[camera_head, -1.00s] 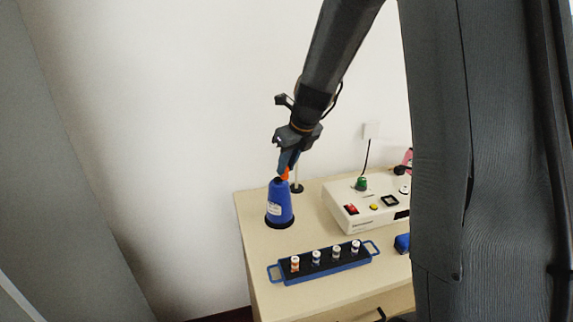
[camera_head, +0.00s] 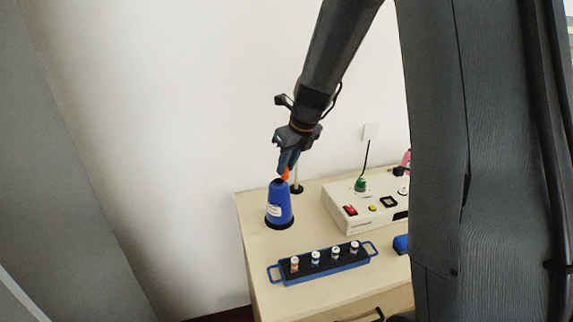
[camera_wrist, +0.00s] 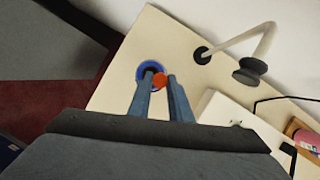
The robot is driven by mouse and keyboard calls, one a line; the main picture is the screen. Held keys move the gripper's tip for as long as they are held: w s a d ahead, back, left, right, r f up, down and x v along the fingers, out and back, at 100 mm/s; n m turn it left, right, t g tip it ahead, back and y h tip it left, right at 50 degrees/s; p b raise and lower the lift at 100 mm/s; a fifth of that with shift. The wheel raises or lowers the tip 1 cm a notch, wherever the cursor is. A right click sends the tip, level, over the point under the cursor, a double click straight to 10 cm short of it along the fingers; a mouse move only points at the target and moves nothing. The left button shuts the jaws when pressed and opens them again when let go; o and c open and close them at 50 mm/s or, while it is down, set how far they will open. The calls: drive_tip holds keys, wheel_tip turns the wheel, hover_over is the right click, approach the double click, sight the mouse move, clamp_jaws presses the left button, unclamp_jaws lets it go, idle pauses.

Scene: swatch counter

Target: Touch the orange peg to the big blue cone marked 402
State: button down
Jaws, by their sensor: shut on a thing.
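The blue cone (camera_head: 279,205) stands upright on the counter with a white label and dark bands at its top and foot; the number on the label is too small to read. It also shows from above in the wrist view, as a blue ring (camera_wrist: 141,70) partly hidden by a finger. My gripper (camera_head: 288,166) is shut on the orange peg (camera_head: 286,174), just above and slightly right of the cone's top. In the wrist view the peg's round orange end (camera_wrist: 160,81) sits between the fingertips and overlaps the cone's right edge. I cannot tell whether they touch.
A blue-handled rack (camera_head: 320,270) with several small white-capped vials stands in front of the cone. A cream device (camera_head: 368,212) with buttons is to the right. A stand with a bent arm (camera_wrist: 262,45) rises behind the cone. The counter's left edge is near the cone.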

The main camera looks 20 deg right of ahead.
drive_tip(key=shift+w+r+p, duration=0.1)
drive_tip(key=shift+r+p, duration=1.95)
drive_tip(key=shift+p, duration=0.05)
